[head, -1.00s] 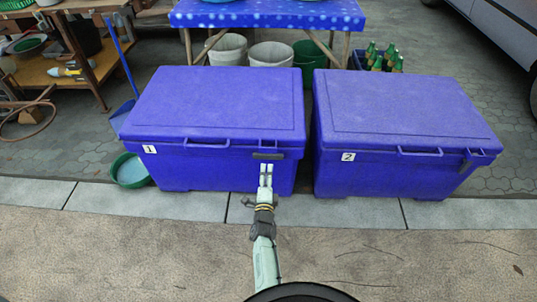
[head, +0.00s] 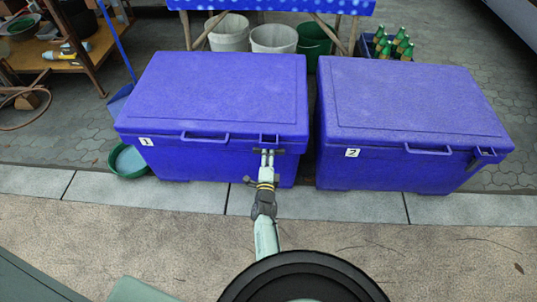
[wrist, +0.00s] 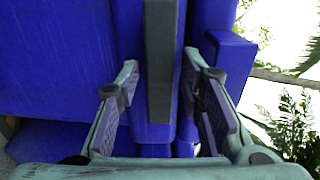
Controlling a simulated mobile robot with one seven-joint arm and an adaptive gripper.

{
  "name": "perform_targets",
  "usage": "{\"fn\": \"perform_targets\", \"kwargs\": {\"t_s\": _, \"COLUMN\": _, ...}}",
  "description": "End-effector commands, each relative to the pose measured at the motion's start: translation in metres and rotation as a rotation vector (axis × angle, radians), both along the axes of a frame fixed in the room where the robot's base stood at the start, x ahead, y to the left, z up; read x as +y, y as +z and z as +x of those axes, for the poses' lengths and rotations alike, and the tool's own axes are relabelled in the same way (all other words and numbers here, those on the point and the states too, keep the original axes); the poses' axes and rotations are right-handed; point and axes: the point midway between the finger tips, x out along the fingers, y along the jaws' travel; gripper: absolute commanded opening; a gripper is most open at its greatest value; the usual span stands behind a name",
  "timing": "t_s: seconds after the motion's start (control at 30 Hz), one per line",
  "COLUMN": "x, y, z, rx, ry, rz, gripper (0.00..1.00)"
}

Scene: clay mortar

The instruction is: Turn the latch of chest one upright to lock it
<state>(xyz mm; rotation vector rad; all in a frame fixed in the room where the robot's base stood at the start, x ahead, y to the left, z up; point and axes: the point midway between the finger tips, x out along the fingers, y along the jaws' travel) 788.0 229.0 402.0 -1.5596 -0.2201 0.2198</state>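Chest one (head: 222,88), the blue chest with label 1, stands at left in the head view with its lid closed. Its latch (head: 268,150) is a dark bar lying sideways across the front, near the right end below the lid rim. My gripper (head: 267,154) is in front of this latch. In the wrist view the latch (wrist: 161,60) runs up and down the picture between my two open fingers (wrist: 162,100). A gap shows on each side of it. The fingertips partly cover the latch in the head view.
Chest two (head: 405,100), also blue and closed, stands to the right across a narrow gap. A green basin (head: 128,162) is on the ground at chest one's left. Buckets (head: 273,38) and a bottle crate (head: 380,50) are behind. The paving in front is clear.

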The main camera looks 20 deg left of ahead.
Motion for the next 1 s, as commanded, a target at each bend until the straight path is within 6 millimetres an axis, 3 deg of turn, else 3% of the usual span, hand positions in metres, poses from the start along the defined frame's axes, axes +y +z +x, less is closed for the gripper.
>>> {"fn": "perform_targets", "kwargs": {"t_s": 0.47, "x": 0.0, "y": 0.0001, "z": 0.0001, "rx": 0.0, "ry": 0.0, "rz": 0.0, "gripper": 0.0}}
{"fn": "perform_targets", "kwargs": {"t_s": 1.0, "x": 0.0, "y": 0.0002, "z": 0.0005, "rx": -0.029, "ry": 0.0, "rz": -0.102, "gripper": 0.0}}
